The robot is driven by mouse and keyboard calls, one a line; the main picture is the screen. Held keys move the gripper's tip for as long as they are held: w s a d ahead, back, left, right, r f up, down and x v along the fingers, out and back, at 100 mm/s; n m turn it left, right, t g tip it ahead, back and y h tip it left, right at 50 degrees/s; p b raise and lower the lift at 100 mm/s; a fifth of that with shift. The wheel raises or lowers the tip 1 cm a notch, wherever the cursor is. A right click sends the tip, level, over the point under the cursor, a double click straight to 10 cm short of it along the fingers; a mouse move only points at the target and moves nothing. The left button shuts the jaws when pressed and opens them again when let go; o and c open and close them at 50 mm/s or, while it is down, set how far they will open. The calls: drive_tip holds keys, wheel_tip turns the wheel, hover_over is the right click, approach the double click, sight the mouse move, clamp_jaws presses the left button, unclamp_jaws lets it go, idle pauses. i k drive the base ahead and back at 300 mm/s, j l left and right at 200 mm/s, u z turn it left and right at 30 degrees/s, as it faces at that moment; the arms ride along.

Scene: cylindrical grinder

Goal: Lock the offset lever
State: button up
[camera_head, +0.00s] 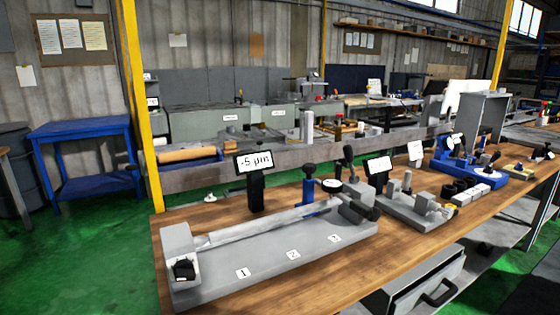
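A grey fixture (270,262) with a long shaft (268,224) lies on the wooden bench. It bears labels 1, 2 and 3 along its front. Behind the shaft stand a blue post with a black knob (308,169) and a round dial gauge (331,186). A black lever with a ball knob (349,153) stands upright near the right end. A display (254,162) reads "-5 µm". No label marks the offset lever, and I cannot tell which handle it is or whether it is locked. My gripper is not in view.
The wooden bench (424,250) has bare strips along its front. A smaller grey fixture (408,208) and a blue device (440,162) stand farther right. An open grey drawer (410,297) juts out below. Green floor lies clear at left, near a blue table (82,130).

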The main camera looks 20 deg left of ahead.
sight(348, 150)
drive_tip(key=i+l+u, duration=0.6)
drive_tip(key=i, duration=0.25)
drive_tip(key=j, duration=0.1)
